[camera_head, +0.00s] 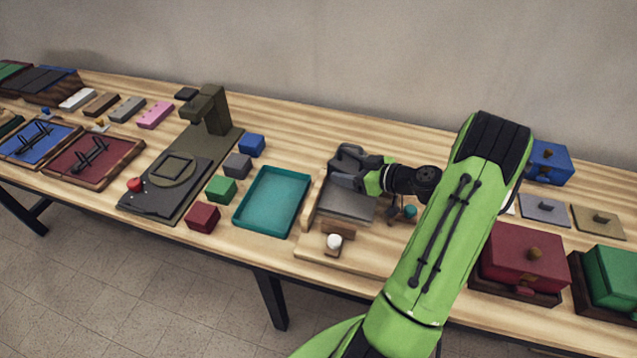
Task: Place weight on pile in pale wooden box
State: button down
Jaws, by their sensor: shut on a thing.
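The pale wooden box (314,205) stands right of the teal tray, with its left wall showing. A flat grey surface inside it looks like the top of the pile (347,203). My gripper (340,170) reaches in from the right and is over the back part of the box, close above the pile. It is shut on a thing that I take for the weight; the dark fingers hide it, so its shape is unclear. I cannot tell whether it touches the pile. My arm hides the right side of the box.
A white ball (334,241) sits on a wooden piece at the box's front. A teal ball (410,211) is beside my wrist. The teal tray (240,222) and several coloured cubes lie left. A dark red lidded box (524,254) stands right. Bare tabletop lies behind.

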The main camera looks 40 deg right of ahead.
aim_at(349, 198)
jog(key=shift+d+r, duration=0.15)
jog(key=shift+d, duration=0.1)
jog(key=shift+f, duration=0.2)
jog(key=shift+f+b, duration=1.25)
jog(key=shift+f, duration=1.8)
jog(key=shift+s+f+b, duration=0.1)
jog(key=shift+f+b, duration=0.55)
jog(key=shift+b, duration=0.15)
jog(key=shift+c, duration=0.2)
grip_release()
jog(key=shift+s+a, duration=0.1)
